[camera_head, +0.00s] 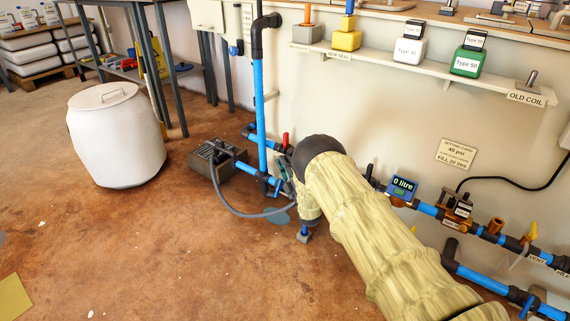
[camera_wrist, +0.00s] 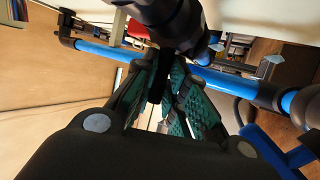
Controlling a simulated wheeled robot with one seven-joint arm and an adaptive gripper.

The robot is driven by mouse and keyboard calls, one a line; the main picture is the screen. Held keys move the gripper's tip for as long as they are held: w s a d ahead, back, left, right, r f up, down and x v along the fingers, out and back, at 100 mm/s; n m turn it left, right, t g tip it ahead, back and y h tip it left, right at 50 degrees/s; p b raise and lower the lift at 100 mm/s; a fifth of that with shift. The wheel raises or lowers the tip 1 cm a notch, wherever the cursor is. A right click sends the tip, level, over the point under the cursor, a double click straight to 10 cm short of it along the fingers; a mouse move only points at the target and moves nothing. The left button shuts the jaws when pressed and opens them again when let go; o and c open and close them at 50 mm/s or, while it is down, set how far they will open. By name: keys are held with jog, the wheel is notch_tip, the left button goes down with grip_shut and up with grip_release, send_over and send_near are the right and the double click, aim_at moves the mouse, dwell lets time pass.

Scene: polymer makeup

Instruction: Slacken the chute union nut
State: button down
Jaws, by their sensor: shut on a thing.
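My gripper (camera_wrist: 172,88) has green ribbed finger pads, shut around a dark part between them in the wrist view. A large dark round fitting (camera_wrist: 172,22) stands just beyond the fingertips, on or beside a blue pipe line. I cannot tell for sure whether the gripped part is the chute union nut. In the head view my gripper (camera_head: 287,178) is low by the wall pipes, beside the upright blue pipe (camera_head: 259,115). My arm hides most of the fingers' contact there.
A red valve handle (camera_head: 285,139) stands just above my gripper. A grey box with a hose (camera_head: 216,158) sits left of it on the floor. A meter reading "0 litre" (camera_head: 402,188) is to the right. A white drum (camera_head: 115,135) stands at left; the front floor is clear.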

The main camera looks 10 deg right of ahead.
jog(key=shift+f, duration=0.1)
jog(key=c, duration=1.5)
grip_release()
jog(key=shift+o, duration=0.2)
jog(key=v, duration=1.2)
jog(key=shift+d, duration=0.15)
